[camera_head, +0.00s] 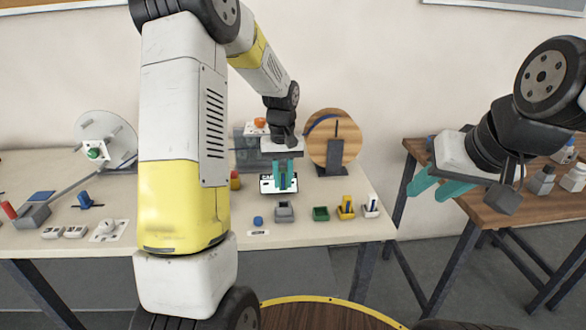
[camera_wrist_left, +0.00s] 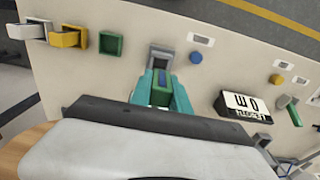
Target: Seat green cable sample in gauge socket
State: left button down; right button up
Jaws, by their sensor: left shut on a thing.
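My left gripper (camera_head: 283,178) is shut on the green cable sample (camera_wrist_left: 160,97), which shows green with a blue part between the teal fingers in the left wrist view. The fingers point down over the bench. A grey open-topped block (camera_head: 284,213), which looks like the gauge socket, stands just in front of them; it also shows in the left wrist view (camera_wrist_left: 163,52), just beyond the fingertips. I cannot tell whether the sample touches it. My right gripper (camera_head: 424,191) is open and empty, at right.
An empty-looking green holder (camera_head: 320,214), a yellow holder (camera_head: 346,213) and a white holder (camera_head: 371,210) stand right of the grey block. A blue button (camera_head: 258,221) is left of it. A wooden disc (camera_head: 345,140) stands behind. A brown table (camera_head: 480,195) is at right.

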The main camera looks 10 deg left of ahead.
aim_at(283, 188)
pick_arm(q)
jog(key=shift+f, duration=2.3)
jog(key=shift+f, duration=0.85)
jog(key=c, duration=1.1)
grip_release()
jog(key=shift+c, duration=0.2)
jog(key=shift+r, duration=3.9)
jog(key=shift+r, duration=0.1)
